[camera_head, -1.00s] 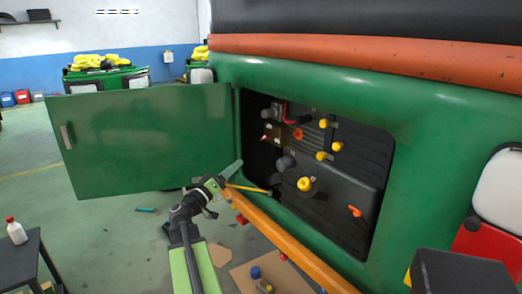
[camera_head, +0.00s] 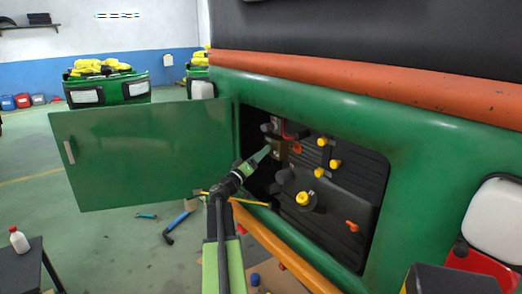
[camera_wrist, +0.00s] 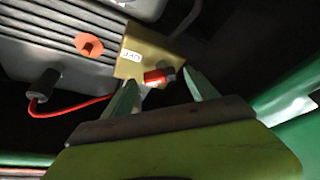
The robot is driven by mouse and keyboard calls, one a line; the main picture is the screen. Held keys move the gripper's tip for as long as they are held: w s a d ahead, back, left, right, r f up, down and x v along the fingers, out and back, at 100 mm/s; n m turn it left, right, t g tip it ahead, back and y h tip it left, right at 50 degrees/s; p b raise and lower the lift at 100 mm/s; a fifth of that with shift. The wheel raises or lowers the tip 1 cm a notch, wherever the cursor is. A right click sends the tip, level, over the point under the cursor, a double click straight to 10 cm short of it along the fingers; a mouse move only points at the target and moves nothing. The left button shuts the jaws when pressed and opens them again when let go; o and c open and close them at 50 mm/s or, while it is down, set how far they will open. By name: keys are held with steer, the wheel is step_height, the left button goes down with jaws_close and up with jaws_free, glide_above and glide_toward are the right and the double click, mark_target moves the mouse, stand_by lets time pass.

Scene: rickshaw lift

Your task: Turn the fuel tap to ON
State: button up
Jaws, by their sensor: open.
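A brass-coloured box (camera_head: 281,146) is mounted inside the open green compartment, at its upper left. In the wrist view the box (camera_wrist: 142,55) carries a small white label, apparently upside-down "OFF", and a red-tipped lever (camera_wrist: 155,77). My gripper (camera_head: 267,150) reaches into the compartment at this box. In the wrist view my gripper (camera_wrist: 160,78) is open, with a finger on either side of the lever; I cannot tell whether they touch it. An orange lever-like handle (camera_head: 352,226) sits lower right in the compartment. I cannot tell which of the two is the fuel tap.
The open green door (camera_head: 140,155) stands left of the compartment. Yellow knobs (camera_head: 335,163) and a yellow cap (camera_head: 302,198) are to the right. An orange rail (camera_head: 270,245) runs below the opening. A red wire (camera_wrist: 75,108) loops near the box.

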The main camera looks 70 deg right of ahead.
steer(key=shift+s+d+r, duration=0.15)
steer(key=shift+d, duration=0.4)
steer(key=shift+c, duration=0.2)
steer(key=c, duration=1.3)
steer(key=shift+r+n, duration=0.1)
steer(key=shift+n, duration=0.2)
steer(key=shift+r+n+t+y+p, duration=0.1)
steer(key=shift+n+t+y+p, duration=0.4)
steer(key=shift+n+p, duration=1)
steer(key=shift+r+n+t+y+p, duration=0.1)
steer(key=shift+n+t+y+p, duration=0.25)
steer(key=shift+n+t+p, duration=1.1)
steer(key=shift+n+g+y+p, duration=0.35)
steer(key=shift+n+p, duration=0.5)
steer(key=shift+n, duration=1.5)
